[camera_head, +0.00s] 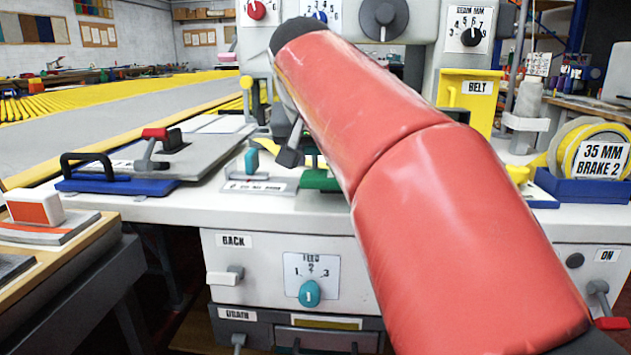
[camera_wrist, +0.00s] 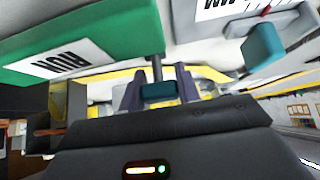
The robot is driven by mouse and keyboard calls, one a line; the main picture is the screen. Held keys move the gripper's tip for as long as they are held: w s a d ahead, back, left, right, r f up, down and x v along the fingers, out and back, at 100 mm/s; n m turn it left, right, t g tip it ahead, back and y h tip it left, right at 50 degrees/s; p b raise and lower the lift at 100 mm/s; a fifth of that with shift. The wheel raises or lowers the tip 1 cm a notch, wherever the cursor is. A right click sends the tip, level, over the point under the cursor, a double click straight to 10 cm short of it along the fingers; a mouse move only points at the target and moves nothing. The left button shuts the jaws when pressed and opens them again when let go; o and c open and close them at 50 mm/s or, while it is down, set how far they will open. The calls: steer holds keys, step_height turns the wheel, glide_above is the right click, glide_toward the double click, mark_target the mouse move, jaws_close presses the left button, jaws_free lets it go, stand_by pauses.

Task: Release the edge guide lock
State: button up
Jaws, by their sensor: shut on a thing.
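In the wrist view, my gripper (camera_wrist: 158,80) has its two dark fingers on either side of a small teal grip (camera_wrist: 158,91) on a grey stem. The stem meets a green block (camera_wrist: 80,45) with a white label; the block also shows in the head view (camera_head: 321,183), partly behind my arm. A second teal lever (camera_wrist: 264,46) stands on a grey mount to the right; it shows in the head view (camera_head: 251,161) above a white labelled plate (camera_head: 262,186). In the head view my gripper (camera_head: 290,157) is mostly hidden by my red arm. I cannot tell which teal part is the edge guide lock.
A grey plate with a red-knobbed lever (camera_head: 155,134) and a blue base with a black handle (camera_head: 88,166) lie left. The front panel has a teal feed dial (camera_head: 309,292). A yellow belt box (camera_head: 467,95) and a tape roll (camera_head: 590,145) stand right.

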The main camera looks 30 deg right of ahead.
steer(key=t+b, duration=0.1)
steer(key=t+h+b, duration=0.1)
steer(key=shift+s+a+f+b, duration=0.25)
steer(key=shift+s+b, duration=0.05)
steer(key=shift+s, duration=0.1)
steer(key=shift+s+a+r+t+h+b, duration=0.1)
steer(key=shift+t+h+b, duration=0.15)
steer(key=shift+t+h, duration=0.15)
steer(key=shift+s+a+r+t+h+b, duration=0.1)
steer(key=shift+t+h+b, duration=0.2)
steer(key=shift+t, duration=0.1)
steer(key=shift+f, duration=0.1)
steer(key=o, duration=1)
steer(key=p+v, duration=0.1)
steer(key=v, duration=0.6)
steer(key=shift+s+a, duration=0.1)
steer(key=shift+s, duration=0.1)
steer(key=shift+s+a+r, duration=0.1)
steer(key=shift+s+r, duration=0.05)
steer(key=shift+r, duration=0.05)
